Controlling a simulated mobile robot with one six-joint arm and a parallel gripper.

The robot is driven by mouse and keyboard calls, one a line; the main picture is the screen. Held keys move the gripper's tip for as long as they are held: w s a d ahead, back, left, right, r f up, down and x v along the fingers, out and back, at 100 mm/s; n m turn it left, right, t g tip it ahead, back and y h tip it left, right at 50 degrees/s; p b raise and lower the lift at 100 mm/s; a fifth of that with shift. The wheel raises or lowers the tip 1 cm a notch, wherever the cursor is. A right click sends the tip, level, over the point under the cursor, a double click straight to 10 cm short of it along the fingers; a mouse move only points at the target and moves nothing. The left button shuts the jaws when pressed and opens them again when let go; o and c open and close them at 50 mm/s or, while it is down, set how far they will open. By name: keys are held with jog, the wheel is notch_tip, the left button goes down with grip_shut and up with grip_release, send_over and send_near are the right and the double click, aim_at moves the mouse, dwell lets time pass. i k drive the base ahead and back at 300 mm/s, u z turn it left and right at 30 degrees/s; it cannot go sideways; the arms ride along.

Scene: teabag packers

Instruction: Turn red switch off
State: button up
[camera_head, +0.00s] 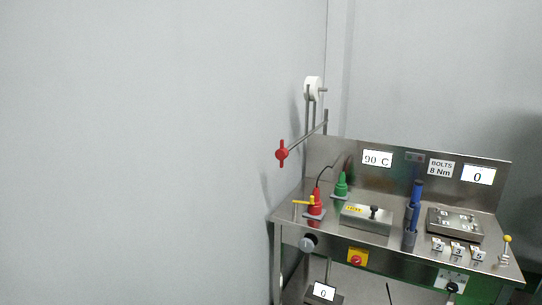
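In the head view, a small yellow plate with a round red switch (356,260) is on the front face of a steel workbench (330,228), below the tabletop. Its exact setting is too small to tell. A separate red cross-shaped handle (282,153) is at the end of a metal rod at the bench's left. My gripper is not in view, and nothing covers the red switch.
The bench top holds a red device with a yellow lever (315,205), a green device (341,185), a grey box (366,219), blue-handled tools (414,200) and numbered blocks (458,248). A round knob (308,243) is left of the switch. A bare wall (140,150) fills the left.

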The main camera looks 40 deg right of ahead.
aim_at(356, 260)
jog(key=k, duration=1)
jog(key=z, duration=1.25)
jog(key=i, duration=0.4)
jog(key=z, duration=0.55)
